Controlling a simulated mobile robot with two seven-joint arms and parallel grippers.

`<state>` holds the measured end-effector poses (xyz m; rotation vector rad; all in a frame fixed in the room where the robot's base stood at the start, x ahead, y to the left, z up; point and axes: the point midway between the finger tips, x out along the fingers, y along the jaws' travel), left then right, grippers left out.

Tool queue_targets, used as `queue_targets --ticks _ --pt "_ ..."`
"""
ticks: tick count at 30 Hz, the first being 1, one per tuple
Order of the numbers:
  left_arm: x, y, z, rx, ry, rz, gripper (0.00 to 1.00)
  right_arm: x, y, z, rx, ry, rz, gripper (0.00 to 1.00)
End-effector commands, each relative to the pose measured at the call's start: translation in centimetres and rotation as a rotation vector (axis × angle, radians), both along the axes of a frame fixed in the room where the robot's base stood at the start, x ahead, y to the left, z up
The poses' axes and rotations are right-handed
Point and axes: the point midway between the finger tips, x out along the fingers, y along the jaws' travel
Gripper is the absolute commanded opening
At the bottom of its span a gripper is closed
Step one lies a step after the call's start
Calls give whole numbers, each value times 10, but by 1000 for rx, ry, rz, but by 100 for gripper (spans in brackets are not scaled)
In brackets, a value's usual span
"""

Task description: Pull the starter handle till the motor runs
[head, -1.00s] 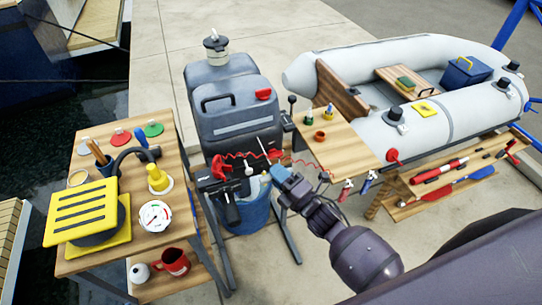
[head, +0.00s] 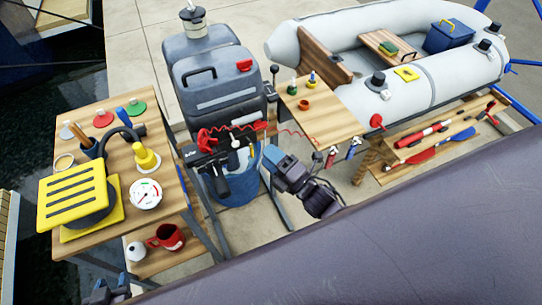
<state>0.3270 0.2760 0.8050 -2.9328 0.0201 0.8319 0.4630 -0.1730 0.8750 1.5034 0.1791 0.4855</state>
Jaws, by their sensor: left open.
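The grey outboard motor (head: 222,87) stands upright behind the blue bucket (head: 240,185), with a red part (head: 244,65) on its upper right. I cannot tell for sure which part is the starter handle. My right gripper (head: 272,161) is right of the bucket, apart from the red piece; its jaw gap is unclear. My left gripper (head: 112,288) is open at the bottom left edge, below the left table, partly cut off.
The left wooden table (head: 112,165) holds a yellow-slatted device (head: 75,194), a gauge (head: 145,194) and a yellow bottle (head: 144,156). A small wooden table (head: 335,125) is at right, before the grey dinghy (head: 440,90). My own dark arm link covers the lower right.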

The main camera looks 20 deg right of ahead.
Motion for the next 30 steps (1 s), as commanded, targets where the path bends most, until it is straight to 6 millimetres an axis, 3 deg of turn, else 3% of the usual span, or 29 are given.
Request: queue_targets --ticks 10,24,30 --pt "-5 1 -4 -1 10 3 43 -9 -5 -4 -1 4 -1 48" --pt "-6 1 -15 0 18 3 43 -79 -37 -18 -1 4 -1 48" --pt "-5 0 -16 0 16 2 43 -94 -44 -19 0 1 -1 48"
